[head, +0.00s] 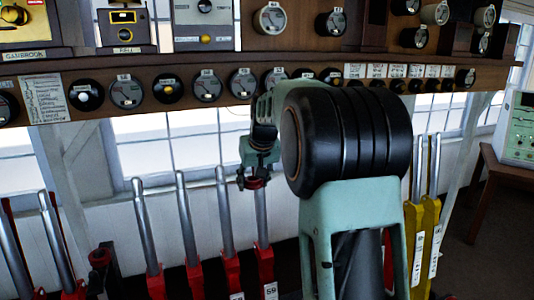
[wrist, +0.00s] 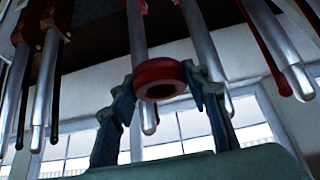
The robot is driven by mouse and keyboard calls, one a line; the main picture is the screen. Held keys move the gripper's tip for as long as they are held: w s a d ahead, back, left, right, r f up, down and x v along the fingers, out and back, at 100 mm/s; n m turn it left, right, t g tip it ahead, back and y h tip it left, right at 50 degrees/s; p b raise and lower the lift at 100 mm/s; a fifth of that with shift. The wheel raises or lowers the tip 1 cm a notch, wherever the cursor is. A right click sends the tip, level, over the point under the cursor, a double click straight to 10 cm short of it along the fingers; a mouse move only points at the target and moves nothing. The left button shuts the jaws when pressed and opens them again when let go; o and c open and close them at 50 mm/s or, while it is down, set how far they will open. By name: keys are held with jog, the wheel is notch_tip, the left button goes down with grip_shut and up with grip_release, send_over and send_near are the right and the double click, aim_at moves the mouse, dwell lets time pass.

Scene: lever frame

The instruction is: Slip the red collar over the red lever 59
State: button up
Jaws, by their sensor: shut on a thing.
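The red collar (head: 257,183), a thick ring, is held in my gripper (head: 256,176) near the top of the red lever 59 (head: 261,218), whose label shows at its foot. In the wrist view my gripper's fingers (wrist: 162,76) are shut on both sides of the collar (wrist: 159,68). Its hole looks dark, with no shaft seen through it. A silver lever shaft (wrist: 137,35) passes behind the ring and its rounded tip shows below it, so the collar appears beside the lever, not around it. In the head view the lever's top is hidden by the collar and gripper.
Other silver levers with red feet (head: 187,218) stand close on the left. Yellow levers (head: 427,215) stand at the right, beyond my arm. A wooden shelf (head: 210,63) with several round dials runs above the levers.

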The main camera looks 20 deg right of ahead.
jog(key=w+d+r, duration=0.1)
jog(key=d+r, duration=0.4)
jog(key=r, duration=0.4)
jog(key=shift+g, duration=0.3)
jog(key=w+p, duration=0.2)
jog(key=w+f+p, duration=0.1)
jog(key=w+p, duration=0.1)
jog(key=w, duration=0.1)
jog(key=w+f+p, duration=0.1)
jog(key=w+p, duration=0.1)
jog(key=p, duration=0.1)
jog(key=shift+w+a, duration=0.2)
jog(key=shift+w, duration=0.15)
jog(key=shift+w+f+b, duration=0.3)
jog(key=shift+w+f, duration=0.25)
jog(key=shift+w, duration=0.35)
jog(key=shift+f, duration=0.1)
jog(key=shift+s+f+b, duration=0.25)
jog(key=shift+f+b, duration=1.05)
jog(key=shift+s+f+b, duration=0.25)
jog(key=shift+f+b, duration=1)
jog(key=shift+b, duration=0.05)
